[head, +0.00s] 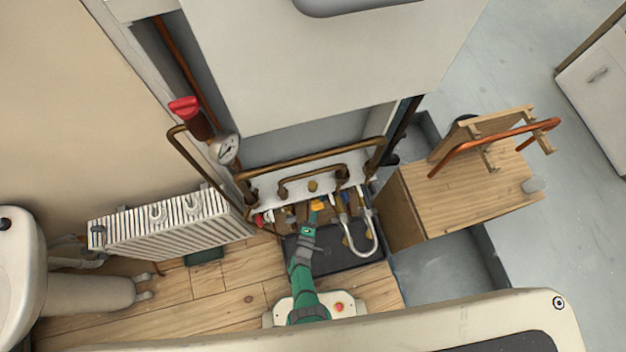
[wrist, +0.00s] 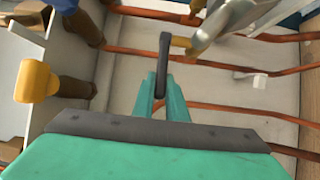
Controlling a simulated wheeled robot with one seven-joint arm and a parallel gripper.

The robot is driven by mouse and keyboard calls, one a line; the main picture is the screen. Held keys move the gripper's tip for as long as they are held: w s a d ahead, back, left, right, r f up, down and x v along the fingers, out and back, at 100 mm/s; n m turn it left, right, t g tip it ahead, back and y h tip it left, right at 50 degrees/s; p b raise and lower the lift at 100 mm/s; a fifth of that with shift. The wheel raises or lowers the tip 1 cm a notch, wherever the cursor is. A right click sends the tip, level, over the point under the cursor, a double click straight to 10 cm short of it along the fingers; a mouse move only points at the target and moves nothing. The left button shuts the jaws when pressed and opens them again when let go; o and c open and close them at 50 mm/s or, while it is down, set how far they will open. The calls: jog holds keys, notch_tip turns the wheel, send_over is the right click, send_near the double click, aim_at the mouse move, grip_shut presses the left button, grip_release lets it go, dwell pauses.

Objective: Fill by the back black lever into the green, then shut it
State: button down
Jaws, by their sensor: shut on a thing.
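The black lever (wrist: 164,52) stands between my gripper's fingertips in the wrist view, beside a silver fitting (wrist: 214,28). My gripper (wrist: 163,92) is shut on the lever. In the head view my gripper (head: 313,219) reaches under the boiler among the valves, and the black lever cannot be made out there. A round pressure gauge (head: 227,149) with a white face sits to the left of the boiler's pipes. Its needle and any green band are too small to read.
A yellow handle (wrist: 36,81) is left of my fingers; copper pipes (wrist: 240,112) run behind. A red cap (head: 184,107) is above the gauge. A radiator (head: 165,225) and wooden box (head: 460,190) flank the area.

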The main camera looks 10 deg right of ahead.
jog(key=shift+w+d, duration=0.1)
jog(key=shift+d, duration=0.2)
jog(key=c, duration=1.8)
grip_release()
jog(key=shift+o, duration=0.2)
jog(key=shift+a, duration=0.15)
jog(key=v, duration=1)
jog(key=shift+s+a, duration=0.15)
jog(key=shift+s, duration=0.2)
